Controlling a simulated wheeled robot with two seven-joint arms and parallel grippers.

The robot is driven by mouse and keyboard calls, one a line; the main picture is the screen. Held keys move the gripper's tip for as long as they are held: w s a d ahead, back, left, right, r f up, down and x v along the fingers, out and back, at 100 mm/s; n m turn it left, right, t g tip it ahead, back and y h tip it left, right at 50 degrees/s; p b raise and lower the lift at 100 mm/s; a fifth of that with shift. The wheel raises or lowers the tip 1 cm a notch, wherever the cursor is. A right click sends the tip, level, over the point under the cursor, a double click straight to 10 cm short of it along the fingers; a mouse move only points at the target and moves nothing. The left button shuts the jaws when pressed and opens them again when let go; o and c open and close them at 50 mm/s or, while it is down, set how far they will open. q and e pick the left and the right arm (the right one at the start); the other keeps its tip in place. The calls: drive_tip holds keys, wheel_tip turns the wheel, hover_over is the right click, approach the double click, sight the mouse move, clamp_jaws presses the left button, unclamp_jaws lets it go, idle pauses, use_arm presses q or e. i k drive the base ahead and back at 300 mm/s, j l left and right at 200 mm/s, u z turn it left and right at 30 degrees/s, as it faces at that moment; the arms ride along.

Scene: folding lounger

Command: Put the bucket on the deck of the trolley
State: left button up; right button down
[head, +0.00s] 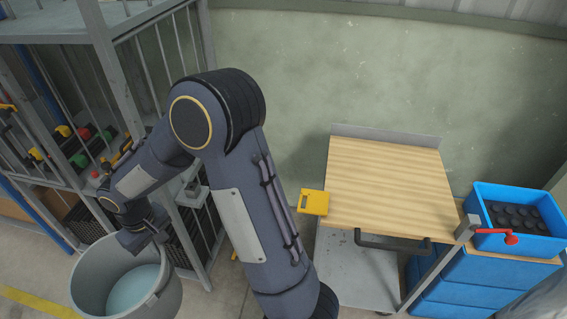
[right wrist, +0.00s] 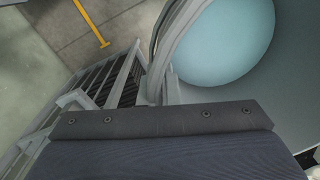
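The grey bucket (head: 90,292) stands at the lower left of the head view, with a smooth light-blue surface inside. Its rim and blue inside also show in the right wrist view (right wrist: 225,42). My right gripper (head: 138,240) is at the bucket's far rim, pointing down. Its fingers are hidden, so I cannot tell whether it is open or shut on the rim or handle. The trolley (head: 390,185) stands right of centre, with a bare wooden top deck, a dark handle at its front and a grey lower shelf. My left gripper is out of view.
A grey barred rack (head: 105,55) with coloured items stands close behind the bucket. A yellow piece (head: 314,202) sits at the trolley's left edge. Blue crates (head: 480,275) and a red-handled clamp (head: 511,238) are at its right. A green wall is behind.

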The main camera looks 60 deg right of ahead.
sight(387, 189)
drive_tip(key=z, duration=1.9)
